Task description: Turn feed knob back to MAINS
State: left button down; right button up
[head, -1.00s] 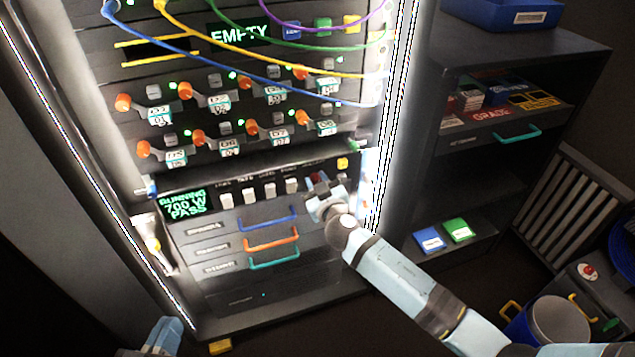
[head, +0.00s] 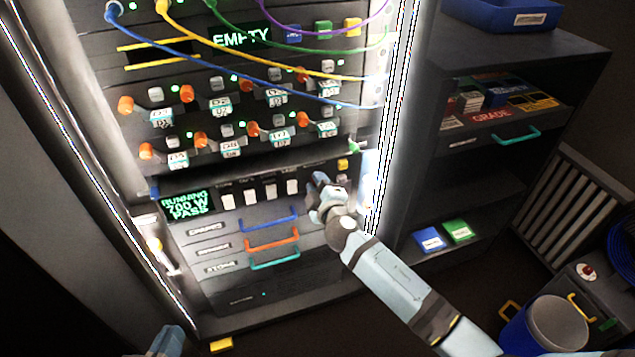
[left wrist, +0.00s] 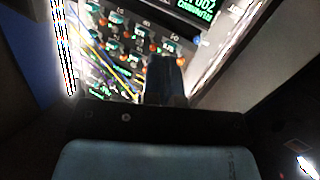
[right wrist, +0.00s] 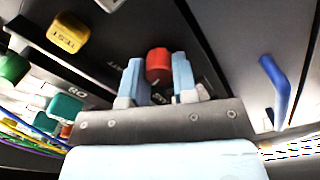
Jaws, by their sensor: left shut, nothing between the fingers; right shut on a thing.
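The feed knob is a red knob (right wrist: 158,64) on the dark lower panel, seen in the right wrist view. My right gripper (right wrist: 160,82) has its two pale blue fingers closed on either side of it. In the head view my right gripper (head: 322,188) is at the panel, right of the white switches, and covers the knob. The lettering around the knob is too small to read, so its setting cannot be told. My left gripper (left wrist: 165,75) is shut and empty, in front of the rack in the left wrist view.
A green display (head: 187,205) reads RUNNING 700 W PASS. White switches (head: 250,197) stand beside it, above several coloured handles (head: 270,240). A yellow TEST button (right wrist: 68,32) is close to my right gripper. Cables (head: 230,65) hang across the upper rack. A shelf (head: 500,140) stands right.

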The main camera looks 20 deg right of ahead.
pick_arm(q)
jog(key=shift+a+f, duration=0.15)
jog(key=shift+f, duration=0.2)
pick_arm(e)
jog(key=shift+n, duration=1)
pick_arm(q)
jog(key=shift+f, duration=0.1)
pick_arm(e)
jog(key=o, duration=0.9)
